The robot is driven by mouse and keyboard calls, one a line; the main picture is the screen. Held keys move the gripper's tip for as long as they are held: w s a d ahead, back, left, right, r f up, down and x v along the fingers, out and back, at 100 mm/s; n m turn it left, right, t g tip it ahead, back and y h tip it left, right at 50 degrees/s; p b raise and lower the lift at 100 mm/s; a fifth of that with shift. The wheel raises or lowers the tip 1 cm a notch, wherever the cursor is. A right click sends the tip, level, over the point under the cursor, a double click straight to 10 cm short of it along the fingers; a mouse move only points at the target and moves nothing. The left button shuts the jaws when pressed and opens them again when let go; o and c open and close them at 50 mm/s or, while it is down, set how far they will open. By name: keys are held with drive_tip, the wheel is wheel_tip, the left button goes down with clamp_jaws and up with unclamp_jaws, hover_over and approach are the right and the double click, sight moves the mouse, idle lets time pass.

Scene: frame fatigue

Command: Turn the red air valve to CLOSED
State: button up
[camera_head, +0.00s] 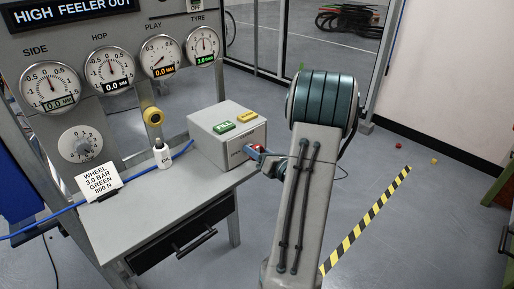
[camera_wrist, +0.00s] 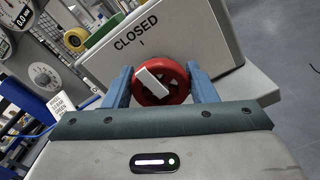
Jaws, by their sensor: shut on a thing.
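The red air valve (camera_wrist: 179,74) is a round red knob with a white bar across its face, on the side of a grey box (camera_wrist: 205,35). The word CLOSED and a short tick mark are printed above it in the wrist view. The white bar slants from upper left to lower right, not in line with the tick. My gripper (camera_wrist: 160,82) has its blue fingers on either side of the knob and is shut on it. In the head view my gripper (camera_head: 262,158) is at the box's right side, and the valve is mostly hidden by the fingers.
The grey box (camera_head: 205,122) stands on a grey bench (camera_head: 165,205) and has green and yellow buttons on top. An oil bottle (camera_head: 162,156), a white card (camera_head: 97,183) and a blue hose (camera_head: 130,175) are left of it. Open floor lies to the right.

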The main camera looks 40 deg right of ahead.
drive_tip(key=shift+m, duration=0.5)
drive_tip(key=o, duration=1)
drive_tip(key=shift+d, duration=0.1)
drive_tip(key=shift+c, duration=0.2)
drive_tip(key=shift+s, duration=0.1)
drive_tip(key=s+d, duration=0.1)
drive_tip(key=s, duration=1.2)
drive_tip(key=shift+s+b, duration=0.35)
